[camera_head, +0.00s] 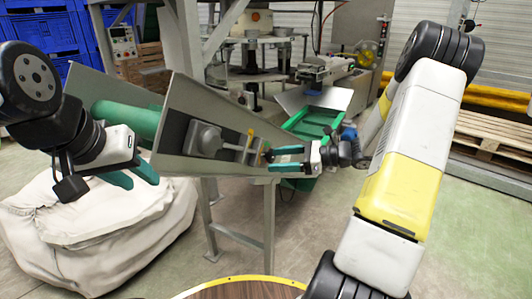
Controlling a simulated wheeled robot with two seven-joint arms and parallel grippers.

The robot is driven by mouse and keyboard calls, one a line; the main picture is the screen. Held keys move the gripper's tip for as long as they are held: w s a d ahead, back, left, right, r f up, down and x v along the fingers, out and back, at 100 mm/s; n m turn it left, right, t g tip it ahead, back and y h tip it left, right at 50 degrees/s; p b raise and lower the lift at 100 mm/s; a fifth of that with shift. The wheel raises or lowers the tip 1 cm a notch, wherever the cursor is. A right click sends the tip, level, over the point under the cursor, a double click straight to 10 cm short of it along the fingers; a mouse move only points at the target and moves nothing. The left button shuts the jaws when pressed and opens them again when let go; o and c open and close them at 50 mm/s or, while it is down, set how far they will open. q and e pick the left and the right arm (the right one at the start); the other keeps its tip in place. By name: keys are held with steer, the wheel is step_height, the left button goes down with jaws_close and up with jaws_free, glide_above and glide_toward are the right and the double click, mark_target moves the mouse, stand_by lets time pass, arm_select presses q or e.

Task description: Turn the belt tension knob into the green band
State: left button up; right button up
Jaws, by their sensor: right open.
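The grey metal conveyor frame (178,152) holds a green roller or belt (128,119) and a grey motor housing (205,138). A small yellow-tipped lever (250,136) stands at its right part. The belt tension knob and its green band are too small to make out for certain; small dark and orange parts show by the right fingertips. My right gripper (268,160) points left at the frame's right end, its teal fingers apart; I cannot tell whether they touch anything. My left gripper (138,181) hangs at the frame's left, before the white sack, with its fingers apart and empty.
A large white sack (95,225) fills the lower left. A green tray (312,122) and machinery stand behind my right gripper. Blue crates (45,32) are at the back left, pallets (495,135) at the right. A round brown tabletop (245,291) shows at the bottom.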

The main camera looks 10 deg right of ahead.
mark_target(270, 155)
steer(key=w+d+f+m+t, duration=0.4)
steer(key=d+f+m+t, duration=0.1)
steer(key=d+m, duration=0.15)
steer(key=x, duration=0.7)
steer(key=shift+w, duration=0.15)
steer(key=shift+r, duration=0.1)
steer(key=c, duration=1.4)
steer(key=shift+o, duration=0.2)
steer(key=shift+m, duration=0.25)
steer(key=shift+d+m, duration=0.1)
steer(key=shift+m, duration=9.1)
